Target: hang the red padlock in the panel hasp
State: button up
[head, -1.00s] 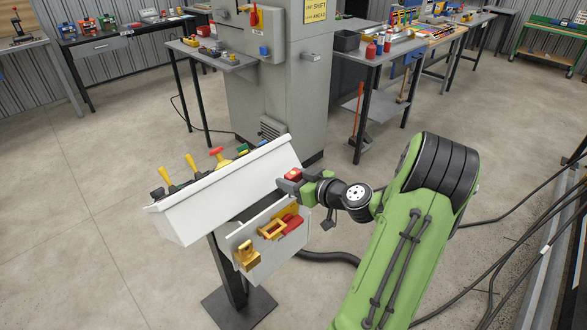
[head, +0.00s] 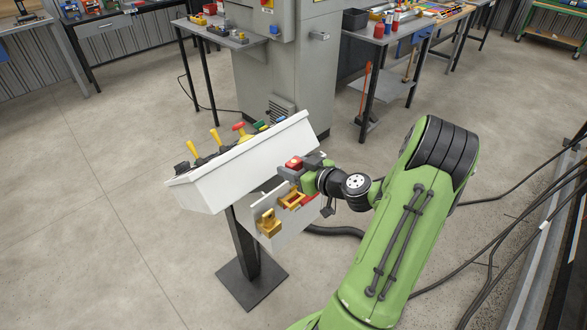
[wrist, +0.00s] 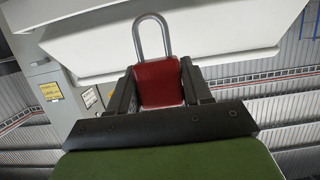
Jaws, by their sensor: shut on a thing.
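My gripper (head: 293,173) is shut on the red padlock (head: 294,162) in front of the white console's right part. In the wrist view the padlock's red body (wrist: 160,82) sits between the two dark fingers of the gripper (wrist: 160,90). Its silver shackle (wrist: 137,38) points up in that picture, away from my wrist, with the white console behind it. I cannot make out the panel hasp for certain. A small grey bracket (head: 319,36) sticks out of the grey cabinet's front.
The white console (head: 225,180) stands on a dark post with levers on top. Its lower plate (head: 280,235) carries a brass-coloured padlock (head: 268,222), a yellow piece (head: 291,200) and a red piece. The grey cabinet (head: 285,75) stands behind, between worktables. Floor at left is open.

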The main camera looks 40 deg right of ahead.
aim_at(286, 189)
jog(key=shift+f+b, duration=2.4)
jog(key=shift+r, duration=0.1)
jog(key=shift+b, duration=1.15)
jog(key=shift+f+b, duration=2.6)
jog(key=shift+b, duration=0.4)
jog(key=o, duration=1.2)
jog(key=shift+s, duration=0.1)
jog(key=p+v, duration=0.1)
jog(key=v, duration=1.4)
jog(key=shift+s+a+r+p, duration=0.1)
jog(key=shift+s+r+p, duration=0.1)
jog(key=shift+s+p, duration=0.15)
jog(key=shift+w, duration=0.1)
